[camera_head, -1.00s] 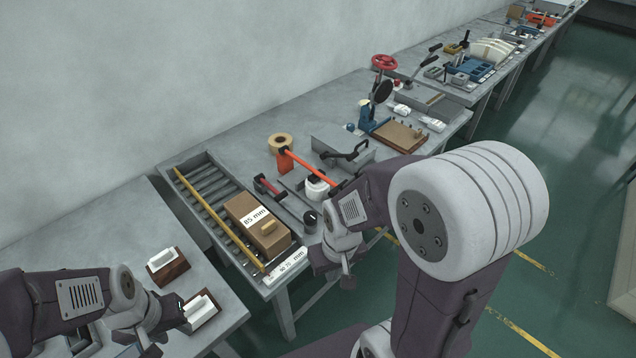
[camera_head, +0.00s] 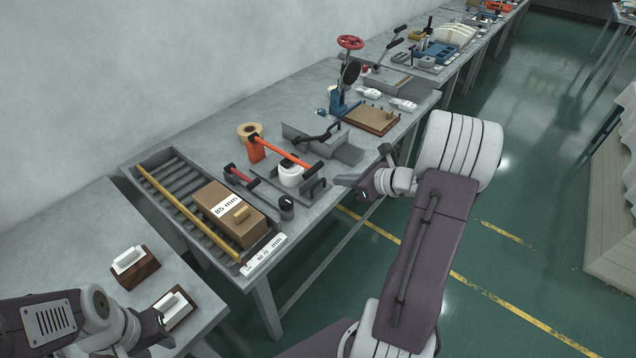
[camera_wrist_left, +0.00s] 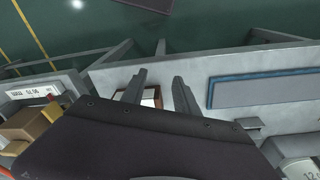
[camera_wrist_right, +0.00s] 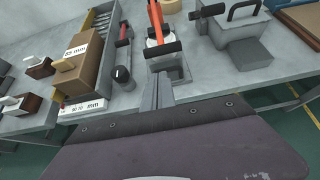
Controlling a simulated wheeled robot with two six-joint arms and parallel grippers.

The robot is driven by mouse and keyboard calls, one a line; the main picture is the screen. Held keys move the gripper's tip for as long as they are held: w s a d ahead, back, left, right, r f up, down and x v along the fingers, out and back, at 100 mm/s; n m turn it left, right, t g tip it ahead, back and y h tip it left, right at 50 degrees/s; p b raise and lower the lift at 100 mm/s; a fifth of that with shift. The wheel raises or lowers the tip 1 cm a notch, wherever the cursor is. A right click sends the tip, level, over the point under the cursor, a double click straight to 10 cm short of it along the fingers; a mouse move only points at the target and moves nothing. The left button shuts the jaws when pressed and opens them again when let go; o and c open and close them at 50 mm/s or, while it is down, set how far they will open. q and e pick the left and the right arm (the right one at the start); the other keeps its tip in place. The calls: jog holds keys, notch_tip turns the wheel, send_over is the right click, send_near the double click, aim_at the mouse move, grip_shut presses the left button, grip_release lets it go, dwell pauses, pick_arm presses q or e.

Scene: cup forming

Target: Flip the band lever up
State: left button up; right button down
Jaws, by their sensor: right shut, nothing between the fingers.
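An orange lever arm (camera_head: 285,153) with a black cross grip runs from an orange post (camera_head: 256,149) over a white round cup form (camera_head: 291,175). It also shows in the right wrist view (camera_wrist_right: 154,20). I cannot tell for sure which of these is the band lever. My right gripper (camera_head: 342,181) is shut and empty, just right of the form and apart from it; its fingers show in the right wrist view (camera_wrist_right: 158,88). My left gripper (camera_wrist_left: 160,84) is open, above the near table with a white-topped block below.
Left of the form are a short red lever (camera_head: 240,175), a dark knob (camera_head: 286,205) and a roller tray with a cardboard box (camera_head: 228,212). A grey angled block with a black handle (camera_head: 318,136) stands behind. The green floor aisle at right is open.

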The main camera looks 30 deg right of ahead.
jog(key=shift+a, duration=0.1)
pick_arm(q)
jog(key=shift+f+b, duration=0.35)
jog(key=shift+b, duration=0.05)
pick_arm(e)
jog(key=x, duration=1)
pick_arm(q)
jog(key=shift+r, duration=0.1)
pick_arm(e)
jog(key=shift+s, duration=0.1)
